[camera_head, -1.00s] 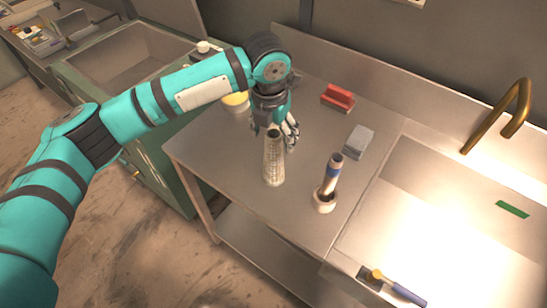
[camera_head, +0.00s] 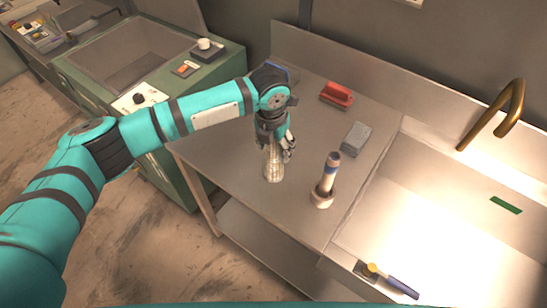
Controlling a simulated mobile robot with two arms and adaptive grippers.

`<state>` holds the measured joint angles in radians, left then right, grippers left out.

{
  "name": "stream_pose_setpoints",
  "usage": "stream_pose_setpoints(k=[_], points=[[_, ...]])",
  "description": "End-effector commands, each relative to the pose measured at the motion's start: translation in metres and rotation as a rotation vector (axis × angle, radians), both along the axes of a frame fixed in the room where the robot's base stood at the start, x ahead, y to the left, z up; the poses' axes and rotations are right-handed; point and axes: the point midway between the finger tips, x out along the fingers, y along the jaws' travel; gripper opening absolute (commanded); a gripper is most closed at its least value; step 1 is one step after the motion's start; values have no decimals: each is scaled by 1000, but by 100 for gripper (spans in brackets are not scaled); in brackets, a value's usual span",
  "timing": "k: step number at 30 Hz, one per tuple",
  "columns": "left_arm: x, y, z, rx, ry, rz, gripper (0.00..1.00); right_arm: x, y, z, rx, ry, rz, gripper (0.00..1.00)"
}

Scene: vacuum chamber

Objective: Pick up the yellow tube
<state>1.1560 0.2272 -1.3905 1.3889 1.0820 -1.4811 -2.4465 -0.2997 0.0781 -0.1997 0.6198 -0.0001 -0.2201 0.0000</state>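A pale, cream-yellow patterned tube (camera_head: 274,168) stands upright on the metal table, wider at its base. It is the nearest match to a yellow tube. My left gripper (camera_head: 276,147) points down at the tube's upper part, with a finger showing just to its right. The tube's top is partly hidden, and I cannot tell whether the fingers touch it. My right gripper is not in view.
A sink with a brass tap (camera_head: 498,118) is at right. A blue-handled tool (camera_head: 400,287) lies at front right. A green machine (camera_head: 175,150) stands left.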

Motion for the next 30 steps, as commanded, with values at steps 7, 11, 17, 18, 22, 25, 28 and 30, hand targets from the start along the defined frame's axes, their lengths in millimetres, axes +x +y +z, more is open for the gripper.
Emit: stream_pose_setpoints(k=[7, 11, 17, 18, 22, 25, 28, 30], points=[[0, 0, 1, 0, 0, 0, 24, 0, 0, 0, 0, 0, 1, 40], [0, 0, 1, 0, -1, 0, 9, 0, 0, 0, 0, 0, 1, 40], [0, 0, 1, 0, -1, 0, 9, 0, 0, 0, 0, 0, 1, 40], [1, 0, 3, -2, -1, 0, 9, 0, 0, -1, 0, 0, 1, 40], [1, -1, 16, -2, -5, -1, 9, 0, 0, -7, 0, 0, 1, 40], [2, -1, 36, -4, -6, -2, 9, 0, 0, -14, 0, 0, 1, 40], [1, -1, 56, -3, -5, -1, 9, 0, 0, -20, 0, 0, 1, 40], [1, -1, 70, -2, -5, -1, 9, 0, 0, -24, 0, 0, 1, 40]])
